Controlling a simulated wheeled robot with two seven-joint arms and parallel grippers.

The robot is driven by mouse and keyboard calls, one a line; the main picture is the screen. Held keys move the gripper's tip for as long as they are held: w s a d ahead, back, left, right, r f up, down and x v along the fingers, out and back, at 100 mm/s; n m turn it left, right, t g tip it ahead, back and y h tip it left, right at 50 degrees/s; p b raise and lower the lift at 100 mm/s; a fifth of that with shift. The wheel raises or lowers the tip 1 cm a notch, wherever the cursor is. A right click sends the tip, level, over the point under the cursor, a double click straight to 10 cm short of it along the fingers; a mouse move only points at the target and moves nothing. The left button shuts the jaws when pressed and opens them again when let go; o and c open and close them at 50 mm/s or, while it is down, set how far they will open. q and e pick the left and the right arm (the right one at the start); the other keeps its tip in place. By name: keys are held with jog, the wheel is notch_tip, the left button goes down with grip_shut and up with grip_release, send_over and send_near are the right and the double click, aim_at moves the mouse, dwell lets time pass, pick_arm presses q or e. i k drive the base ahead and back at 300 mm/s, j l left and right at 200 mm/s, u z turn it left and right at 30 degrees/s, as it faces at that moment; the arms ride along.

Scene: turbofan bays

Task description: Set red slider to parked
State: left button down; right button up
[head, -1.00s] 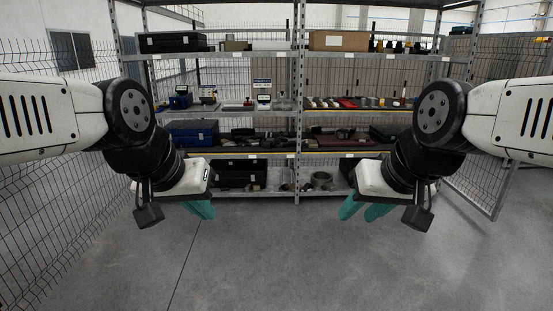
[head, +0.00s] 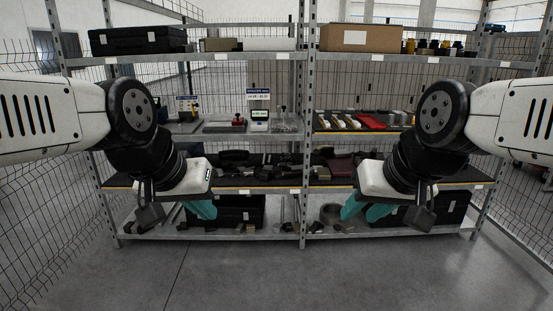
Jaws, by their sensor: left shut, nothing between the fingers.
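A small red block (head: 238,121), which looks like the red slider, sits on a flat light plate (head: 215,127) on the middle shelf, left of the central post. It is too small to tell its setting. My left gripper (head: 204,209), with teal fingers, is shut and empty, in front of the shelves, lower and left of the red block. My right gripper (head: 365,209) has its teal fingers apart and is empty, in front of the lower right shelves. Both are well short of the red block.
A small device with a lit screen (head: 260,115) and a sign stand next to the red block. A red tray (head: 369,121) lies on the right half. A cardboard box (head: 360,38) and a black case (head: 138,40) are on top. Open floor (head: 300,280) lies in front; mesh fencing flanks.

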aim_at(237, 121)
jog(key=i, duration=1.05)
jog(key=i+l+u, duration=0.1)
jog(key=i, duration=0.95)
jog(key=i+l, duration=0.1)
jog(key=i, duration=0.95)
jog(key=j+u, duration=0.05)
